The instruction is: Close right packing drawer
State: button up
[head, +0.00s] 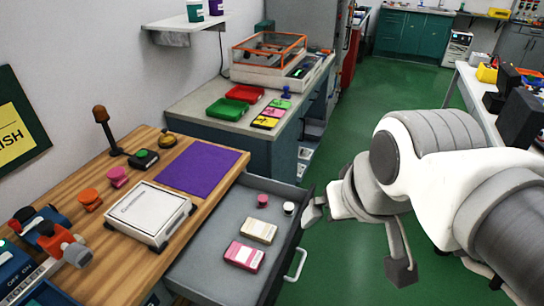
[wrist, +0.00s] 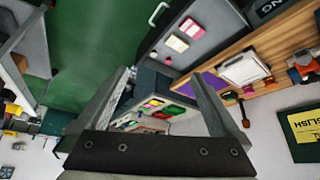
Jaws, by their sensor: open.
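The right packing drawer (head: 215,238) is pulled out from under the wooden bench in the head view, its grey tray exposed. Its pale bar handle (head: 296,265) is on the front face, at the right. A pink box (head: 244,256), a cream box (head: 259,230) and two small round items lie inside. The wrist view shows the drawer (wrist: 205,38) and handle (wrist: 159,12) at the top. My gripper (wrist: 163,75) is open and empty, its fingers wide apart. In the head view it is right of the drawer's far corner; contact cannot be told.
The wooden bench (head: 150,265) holds a white scale (head: 150,214), a purple mat (head: 199,168) and small tools. A grey counter (head: 205,103) with red and green trays stands beyond. Green floor (head: 345,270) is clear right of the drawer. A white table stands at far right.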

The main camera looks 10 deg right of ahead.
jog(key=shift+w+d, duration=0.2)
jog(key=shift+d, duration=0.15)
